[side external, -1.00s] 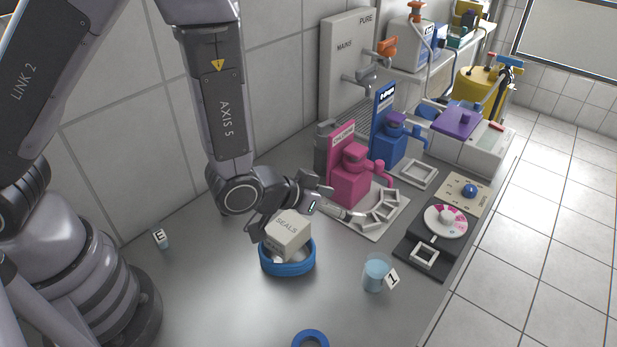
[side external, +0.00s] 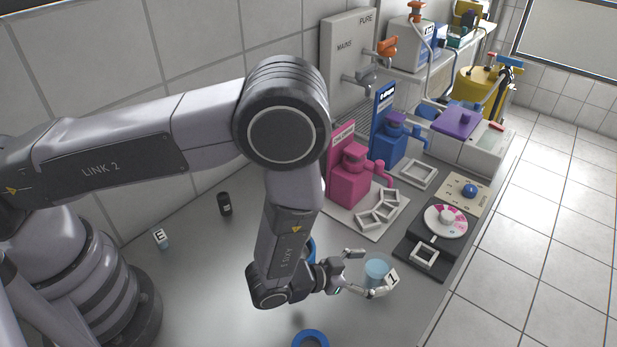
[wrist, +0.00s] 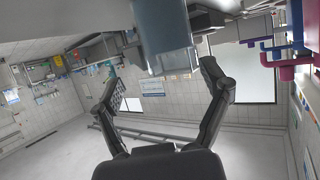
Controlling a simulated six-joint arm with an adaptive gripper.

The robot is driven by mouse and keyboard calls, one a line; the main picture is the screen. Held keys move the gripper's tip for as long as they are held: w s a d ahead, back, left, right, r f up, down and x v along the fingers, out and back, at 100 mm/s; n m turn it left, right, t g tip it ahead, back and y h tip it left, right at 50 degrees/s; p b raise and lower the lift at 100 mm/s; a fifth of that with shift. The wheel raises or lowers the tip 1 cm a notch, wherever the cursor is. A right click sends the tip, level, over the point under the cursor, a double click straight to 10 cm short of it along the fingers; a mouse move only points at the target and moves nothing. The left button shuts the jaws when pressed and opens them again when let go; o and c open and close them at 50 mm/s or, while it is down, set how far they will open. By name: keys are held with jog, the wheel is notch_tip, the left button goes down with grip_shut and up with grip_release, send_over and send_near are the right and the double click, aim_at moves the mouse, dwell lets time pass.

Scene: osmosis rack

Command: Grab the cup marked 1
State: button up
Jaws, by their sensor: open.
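The cup marked 1 (side external: 377,268) is clear with light blue liquid and has a white tag reading 1 on its front right. It stands upright on the grey bench. My gripper (side external: 364,273) is open beside the cup's left side, low over the bench, with its fingers pointing right toward it and spread to either side. In the wrist view a blue-grey translucent body, seemingly the cup (wrist: 165,38), lies just ahead of my open fingers (wrist: 163,72). I cannot tell whether the fingers touch it.
A cup tagged E (side external: 161,239) and a black vial (side external: 224,204) stand at the left. A blue ring (side external: 310,338) lies at the front. Pink (side external: 350,185) and blue (side external: 388,148) stations stand behind, and a dark dial plate (side external: 410,247) to the right. My arm mostly hides a blue coil.

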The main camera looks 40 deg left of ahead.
aim_at(389, 267)
jog(key=shift+x, duration=2.7)
jog(key=shift+w+a+r, duration=0.1)
jog(key=shift+a, duration=0.05)
jog(key=c, duration=1.1)
